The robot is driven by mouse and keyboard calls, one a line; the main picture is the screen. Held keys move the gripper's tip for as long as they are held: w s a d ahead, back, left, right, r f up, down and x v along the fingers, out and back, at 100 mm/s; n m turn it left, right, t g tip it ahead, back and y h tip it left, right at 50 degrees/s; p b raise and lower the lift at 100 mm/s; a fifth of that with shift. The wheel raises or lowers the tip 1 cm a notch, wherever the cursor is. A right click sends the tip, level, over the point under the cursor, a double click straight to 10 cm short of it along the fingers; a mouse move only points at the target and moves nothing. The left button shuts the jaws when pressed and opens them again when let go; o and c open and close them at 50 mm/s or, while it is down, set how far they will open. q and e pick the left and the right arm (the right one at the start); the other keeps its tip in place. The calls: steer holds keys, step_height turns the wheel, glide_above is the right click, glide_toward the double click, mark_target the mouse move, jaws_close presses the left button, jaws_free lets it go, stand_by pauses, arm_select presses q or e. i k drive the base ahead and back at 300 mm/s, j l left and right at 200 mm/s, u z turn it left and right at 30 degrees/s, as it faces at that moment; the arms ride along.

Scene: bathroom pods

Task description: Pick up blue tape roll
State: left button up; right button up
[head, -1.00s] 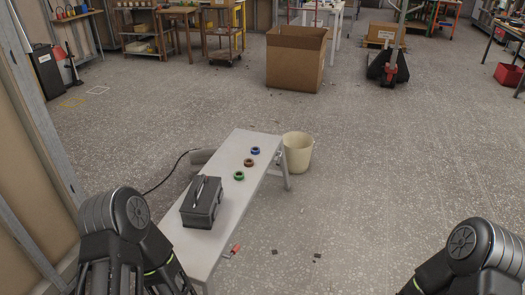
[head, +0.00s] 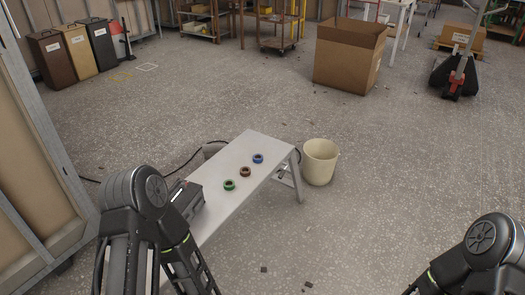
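The blue tape roll (head: 258,159) lies on the far end of a narrow grey-white bench (head: 225,209). A brown tape roll (head: 245,172) and a green tape roll (head: 229,185) lie nearer to me, in a slanting row with it. All three are apart from each other. My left arm comes in at lower left and partly covers the near end of the bench. My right arm is at the lower right edge, well away from the rolls. Neither gripper's fingertips show.
A dark toolbox (head: 187,200) stands on the bench, partly behind my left arm. A cream bucket (head: 320,162) stands on the floor right of the bench. A large cardboard box (head: 347,60) is farther back. Several bins (head: 75,48) line the left wall.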

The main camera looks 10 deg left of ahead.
mark_target(258, 161)
steer(key=i+l+u, duration=0.15)
steer(key=i+l, duration=0.2)
steer(key=i, duration=0.3)
steer(key=i+l+u, duration=0.15)
steer(key=i+l, duration=0.3)
steer(key=i, duration=0.2)
steer(key=i+l+u, duration=0.1)
steer(key=i+l, duration=0.4)
steer(key=i, duration=0.85)
